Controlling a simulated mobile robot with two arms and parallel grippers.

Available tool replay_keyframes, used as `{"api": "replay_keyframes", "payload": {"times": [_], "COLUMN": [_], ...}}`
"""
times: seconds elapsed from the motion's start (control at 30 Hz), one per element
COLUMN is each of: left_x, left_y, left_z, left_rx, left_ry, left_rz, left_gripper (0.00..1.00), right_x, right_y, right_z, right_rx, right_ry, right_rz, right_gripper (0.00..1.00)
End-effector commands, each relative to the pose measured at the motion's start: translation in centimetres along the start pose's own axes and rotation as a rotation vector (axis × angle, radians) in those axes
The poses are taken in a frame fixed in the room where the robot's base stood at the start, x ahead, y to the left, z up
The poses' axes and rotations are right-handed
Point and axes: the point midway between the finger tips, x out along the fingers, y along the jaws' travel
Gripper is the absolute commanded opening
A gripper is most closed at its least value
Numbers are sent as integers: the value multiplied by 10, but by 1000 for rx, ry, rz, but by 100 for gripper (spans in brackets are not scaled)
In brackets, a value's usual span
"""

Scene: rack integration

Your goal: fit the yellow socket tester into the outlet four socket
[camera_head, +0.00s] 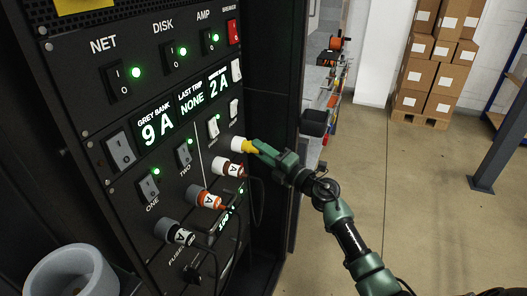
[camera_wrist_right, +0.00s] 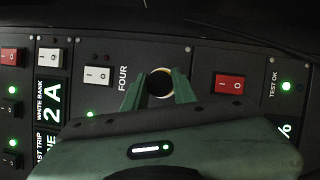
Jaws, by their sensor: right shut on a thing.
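The yellow socket tester (camera_head: 250,147) is held in my right gripper (camera_head: 262,150) at the right side of the black panel. A white round part (camera_head: 237,143) shows at its panel end. In the wrist view, my right gripper (camera_wrist_right: 159,90) has its fingers on both sides of a dark round face with a yellowish rim, the tester (camera_wrist_right: 160,83), beside the FOUR label (camera_wrist_right: 123,78). The outlet four socket itself is hidden, so I cannot tell how deep the tester sits. My left gripper is out of view.
A red switch (camera_wrist_right: 229,85) and a lit green TEST OK light (camera_wrist_right: 285,86) are beside the tester.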

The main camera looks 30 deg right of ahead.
Motion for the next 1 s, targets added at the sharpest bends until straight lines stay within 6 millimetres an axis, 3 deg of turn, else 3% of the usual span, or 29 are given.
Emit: {"api": "replay_keyframes", "payload": {"times": [0.47, 0.5, 0.57, 0.87, 1.0], "left_x": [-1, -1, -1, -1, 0], "left_y": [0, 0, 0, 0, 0], "left_z": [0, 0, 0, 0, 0], "left_rx": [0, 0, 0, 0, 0], "left_ry": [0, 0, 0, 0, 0], "left_rz": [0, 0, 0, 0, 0], "left_gripper": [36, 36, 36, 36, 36], "right_x": [12, 11, 11, 10, 0], "right_y": [1, 0, 0, -1, -2], "right_z": [-5, -5, -5, -5, -5], "right_rx": [1, 1, 1, 0, -2], "right_ry": [1, 1, 1, 1, 1], "right_rz": [1, 1, 1, -1, -2], "right_gripper": [0, 38, 52, 52, 52]}}
